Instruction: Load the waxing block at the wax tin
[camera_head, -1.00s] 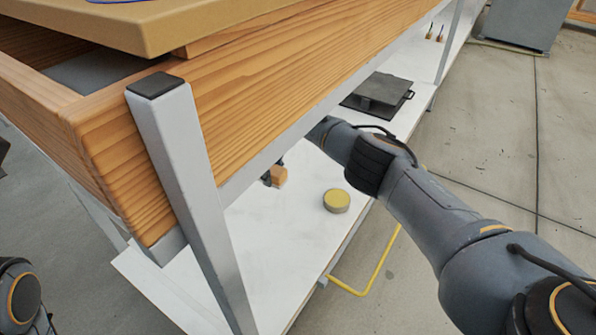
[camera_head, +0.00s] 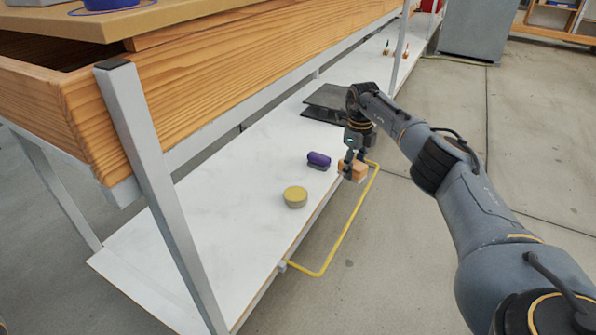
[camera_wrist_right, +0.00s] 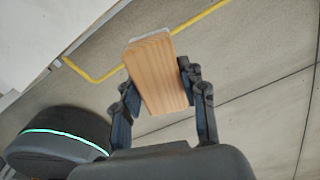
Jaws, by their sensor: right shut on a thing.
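The waxing block (camera_head: 352,167) is a small wooden block with a pale layer along one face. My right gripper (camera_head: 354,160) is shut on it and holds it near the front edge of the white lower shelf, by the yellow rail. In the right wrist view the block (camera_wrist_right: 156,75) sits between the two fingers of the gripper (camera_wrist_right: 160,92), its pale face pointing away from the palm. The wax tin (camera_head: 295,197), round with a yellow top, stands on the shelf to the left of and nearer than the block. My left gripper is not in view.
A purple-topped object (camera_head: 318,160) lies on the shelf (camera_head: 225,225) between tin and dark flat plates (camera_head: 325,102). A yellow rail (camera_head: 345,228) juts from the shelf's front edge. A grey post (camera_head: 160,200) and the wooden bench (camera_head: 190,95) stand above the shelf.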

